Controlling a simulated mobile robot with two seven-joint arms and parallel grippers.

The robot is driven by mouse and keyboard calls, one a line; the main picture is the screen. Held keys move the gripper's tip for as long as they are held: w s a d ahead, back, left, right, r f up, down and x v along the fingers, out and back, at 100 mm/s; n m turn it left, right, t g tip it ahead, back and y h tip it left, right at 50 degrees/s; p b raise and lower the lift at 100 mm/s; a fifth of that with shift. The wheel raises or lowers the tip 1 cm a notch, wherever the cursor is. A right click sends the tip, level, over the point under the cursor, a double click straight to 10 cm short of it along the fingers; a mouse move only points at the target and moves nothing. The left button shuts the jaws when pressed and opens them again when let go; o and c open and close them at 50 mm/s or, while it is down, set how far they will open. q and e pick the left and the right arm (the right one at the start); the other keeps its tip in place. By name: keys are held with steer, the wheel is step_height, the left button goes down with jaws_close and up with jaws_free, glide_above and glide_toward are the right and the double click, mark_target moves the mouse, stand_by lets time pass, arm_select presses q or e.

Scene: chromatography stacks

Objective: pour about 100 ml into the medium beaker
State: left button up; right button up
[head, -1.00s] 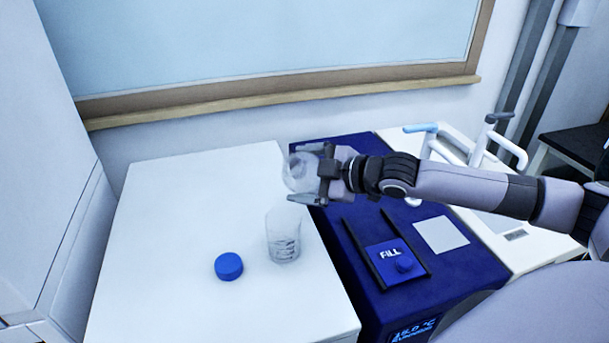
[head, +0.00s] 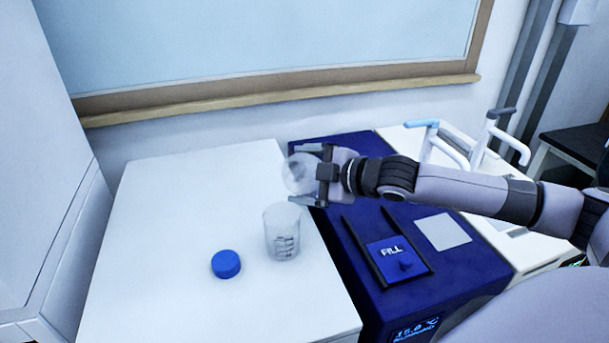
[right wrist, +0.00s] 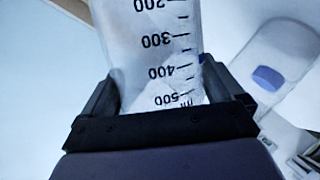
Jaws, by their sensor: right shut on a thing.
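My right gripper (head: 302,176) is shut on a clear graduated vessel (head: 299,174), held in the air near the left edge of the blue unit. The vessel looks tipped over, with its round end facing left. In the right wrist view the vessel (right wrist: 155,50) sits between the fingers, with marks from 200 to 500 upside down. A clear beaker (head: 283,232) with dark marks stands upright on the white table, below and slightly left of the held vessel. I cannot make out the liquid level in either. My left gripper is not in view.
A blue screw cap (head: 226,264) lies on the white table (head: 180,220), left of the beaker. The table's left and back parts are clear.

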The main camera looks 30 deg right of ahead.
steer(key=shift+r, duration=0.15)
steer(key=shift+f+n+b, duration=0.3)
steer(key=shift+f+b, duration=0.5)
steer(key=shift+b, duration=0.25)
steer(key=shift+f, duration=0.15)
steer(key=shift+f+n+t+b, duration=0.25)
steer(key=shift+n+t+b, duration=0.05)
steer(key=shift+b, duration=0.3)
steer(key=shift+h, duration=0.3)
steer(key=shift+n, duration=0.3)
